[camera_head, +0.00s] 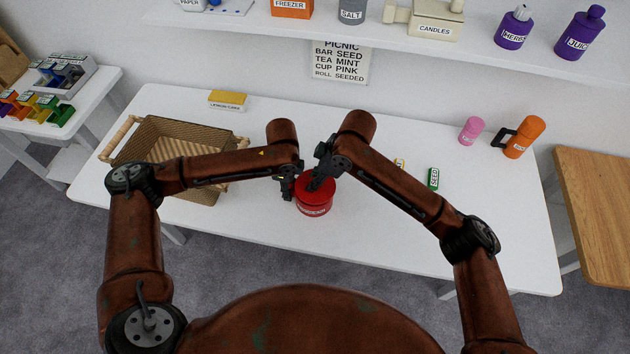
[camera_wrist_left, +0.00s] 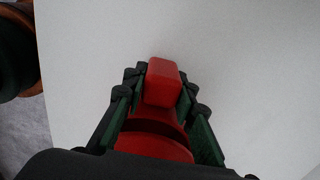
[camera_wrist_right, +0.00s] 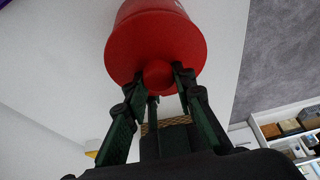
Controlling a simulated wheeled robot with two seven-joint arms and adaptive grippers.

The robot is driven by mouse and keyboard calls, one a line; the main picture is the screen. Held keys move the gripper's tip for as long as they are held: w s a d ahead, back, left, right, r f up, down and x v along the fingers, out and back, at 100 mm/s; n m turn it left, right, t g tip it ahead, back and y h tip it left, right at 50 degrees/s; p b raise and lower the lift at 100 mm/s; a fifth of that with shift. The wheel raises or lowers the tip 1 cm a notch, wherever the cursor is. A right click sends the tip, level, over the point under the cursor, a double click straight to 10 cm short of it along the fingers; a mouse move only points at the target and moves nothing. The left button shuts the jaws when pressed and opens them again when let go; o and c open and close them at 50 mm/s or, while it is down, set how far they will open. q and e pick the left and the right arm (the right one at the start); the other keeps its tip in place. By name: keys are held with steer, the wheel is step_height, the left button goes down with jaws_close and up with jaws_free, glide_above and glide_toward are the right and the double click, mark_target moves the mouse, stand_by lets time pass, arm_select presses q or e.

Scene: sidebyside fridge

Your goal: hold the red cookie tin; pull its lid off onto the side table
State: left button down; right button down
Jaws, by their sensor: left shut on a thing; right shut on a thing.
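The red cookie tin (camera_head: 314,211) is upright at the middle front of the white table, with a white label on its front. Its lid (camera_head: 324,188) is on top; the arms partly hide it. My left gripper (camera_head: 289,188) is at the tin's left side. In the left wrist view it is shut on a red block-shaped handle (camera_wrist_left: 162,82) that sticks out of the tin. My right gripper (camera_head: 315,182) is above the tin. In the right wrist view its fingers (camera_wrist_right: 160,80) are shut on the round red knob of the lid (camera_wrist_right: 150,45).
A wicker basket (camera_head: 125,150) stands left on the white table (camera_head: 400,235). A lemon cake box (camera_head: 228,99), a green seed box (camera_head: 433,178), a pink cup (camera_head: 471,131) and an orange flask (camera_head: 524,137) stand behind. A bare wooden side table (camera_head: 600,215) is at the right.

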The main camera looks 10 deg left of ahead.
arm_select(q)
steer(key=shift+s+f, duration=0.1)
arm_select(e)
steer(key=shift+r, duration=0.15)
steer(key=shift+r, duration=2)
arm_select(q)
steer(key=shift+f, duration=0.1)
steer(key=shift+s, duration=0.1)
arm_select(e)
steer(key=s+d+f, duration=0.1)
steer(key=s+d, duration=0.1)
steer(key=d, duration=1)
steer(key=s+d+f, duration=0.2)
steer(key=s+d, duration=0.1)
steer(key=d, duration=0.9)
steer(key=f, duration=0.2)
steer(key=d+f, duration=0.1)
steer(key=f, duration=0.2)
steer(key=shift+f, duration=2.4)
steer(key=shift+f, duration=0.15)
